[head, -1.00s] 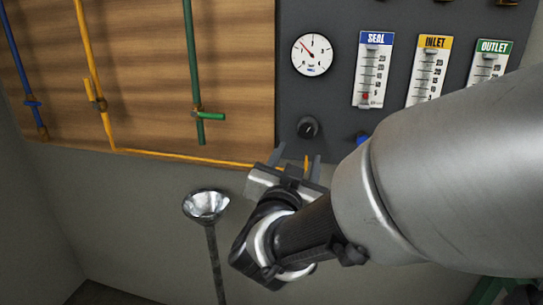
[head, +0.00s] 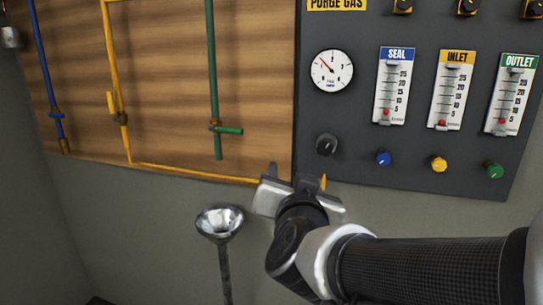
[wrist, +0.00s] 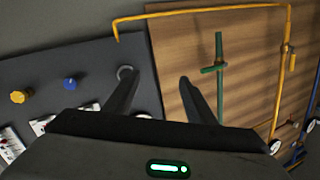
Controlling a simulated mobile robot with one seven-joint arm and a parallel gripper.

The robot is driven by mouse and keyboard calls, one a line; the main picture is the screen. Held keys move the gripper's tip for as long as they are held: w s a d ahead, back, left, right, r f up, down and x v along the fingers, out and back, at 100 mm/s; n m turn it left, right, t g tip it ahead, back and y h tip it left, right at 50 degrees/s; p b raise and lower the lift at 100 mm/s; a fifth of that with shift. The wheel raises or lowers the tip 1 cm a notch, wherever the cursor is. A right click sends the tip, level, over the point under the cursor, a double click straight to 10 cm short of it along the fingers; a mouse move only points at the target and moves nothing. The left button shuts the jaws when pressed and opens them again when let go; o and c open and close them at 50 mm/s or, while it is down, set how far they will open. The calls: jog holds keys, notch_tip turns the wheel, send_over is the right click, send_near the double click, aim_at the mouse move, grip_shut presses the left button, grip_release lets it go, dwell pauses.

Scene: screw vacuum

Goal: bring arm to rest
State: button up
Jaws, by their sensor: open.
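My gripper (head: 297,182) is in the lower middle of the head view, in front of the wall below the panel's left edge. It is open and empty. In the wrist view its two dark fingers (wrist: 155,97) stand apart with nothing between them. My arm reaches in from the lower right of the head view. The dark grey control panel (head: 348,115) carries a round gauge, a black knob (head: 326,145) and the SEAL, INLET and OUTLET flow meters. The fingers show clear of the knobs in the head view.
A wooden board (head: 168,90) carries blue, yellow (head: 190,171) and green (head: 213,90) pipes with valve handles. A metal funnel (head: 219,222) on a stem stands left of my gripper. Blue (head: 383,159), yellow (head: 439,163) and green (head: 494,171) knobs sit on the panel. Plain wall lies below.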

jog(key=s+d+f+n+g, duration=0.2)
jog(key=s+d+f+g, duration=0.25)
jog(key=s, duration=0.45)
jog(key=s+d+f+n+g, duration=0.2)
jog(key=s+d+f+g, duration=0.3)
jog(key=s, duration=0.4)
notch_tip(320, 180, up, 23)
jog(key=s+g+p, duration=0.1)
jog(key=p, duration=2.3)
jog(key=shift+f, duration=0.2)
jog(key=shift+g, duration=0.25)
